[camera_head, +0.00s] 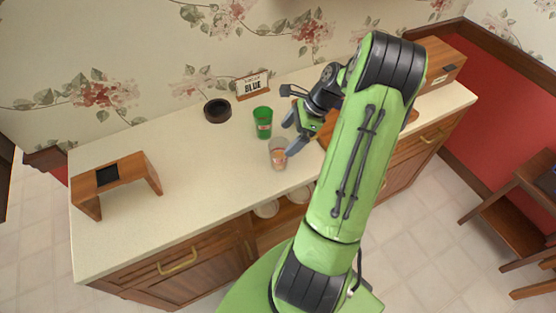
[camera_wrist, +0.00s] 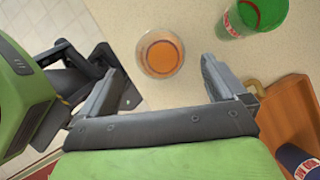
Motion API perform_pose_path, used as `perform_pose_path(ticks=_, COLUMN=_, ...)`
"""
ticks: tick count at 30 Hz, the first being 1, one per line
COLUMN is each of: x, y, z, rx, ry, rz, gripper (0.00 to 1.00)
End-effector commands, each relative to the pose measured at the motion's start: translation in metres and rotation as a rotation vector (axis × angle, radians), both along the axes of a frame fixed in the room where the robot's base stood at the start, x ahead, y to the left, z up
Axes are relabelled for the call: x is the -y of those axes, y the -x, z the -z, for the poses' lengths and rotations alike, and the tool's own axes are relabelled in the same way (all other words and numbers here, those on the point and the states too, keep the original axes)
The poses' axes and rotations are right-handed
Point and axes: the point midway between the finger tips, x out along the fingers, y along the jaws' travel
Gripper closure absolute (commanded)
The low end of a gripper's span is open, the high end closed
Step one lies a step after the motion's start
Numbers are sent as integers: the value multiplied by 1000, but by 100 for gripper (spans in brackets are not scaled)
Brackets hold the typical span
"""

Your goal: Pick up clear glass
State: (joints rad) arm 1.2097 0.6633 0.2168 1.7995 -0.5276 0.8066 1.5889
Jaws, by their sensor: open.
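The clear glass (camera_head: 278,153) stands on the cream counter near its front edge, with something orange showing in its lower part. In the wrist view the glass (camera_wrist: 160,54) is seen from above, ahead of and between the spread fingers. My gripper (camera_head: 290,132) is open and empty, just beside the glass at its upper right in the head view. In the wrist view the fingers of my gripper (camera_wrist: 160,88) are wide apart and do not appear to touch the glass.
A green cup (camera_head: 263,122) stands close behind the glass. A dark round bowl (camera_head: 217,110) and a small sign (camera_head: 252,84) are farther back. A wooden stand (camera_head: 115,176) is at left. A dark blue can (camera_wrist: 297,160) and wooden board (camera_wrist: 285,97) lie right. The counter's left-middle is clear.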

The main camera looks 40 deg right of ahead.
Motion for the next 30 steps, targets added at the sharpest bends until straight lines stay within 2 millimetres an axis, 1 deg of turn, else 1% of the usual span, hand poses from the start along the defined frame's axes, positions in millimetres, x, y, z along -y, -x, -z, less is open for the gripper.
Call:
perform_pose_path(ticks=1, x=-5, y=-3, z=12, rx=-3, ry=-2, rz=-2, gripper=2)
perform_pose_path(ticks=3, x=-10, y=-7, z=21, rx=-2, ry=-1, rz=-2, gripper=2)
perform_pose_path(ticks=8, x=-16, y=-13, z=38, rx=-2, ry=-1, rz=-2, gripper=2)
perform_pose_path(ticks=13, x=-28, y=-23, z=66, rx=-2, ry=-2, rz=-3, gripper=2)
perform_pose_path(ticks=16, x=-31, y=-26, z=73, rx=-2, ry=1, rz=-1, gripper=2)
perform_pose_path(ticks=22, x=-30, y=-26, z=73, rx=-1, ry=3, rz=0, gripper=2)
perform_pose_path(ticks=30, x=-30, y=-26, z=73, rx=0, ry=2, rz=0, gripper=43)
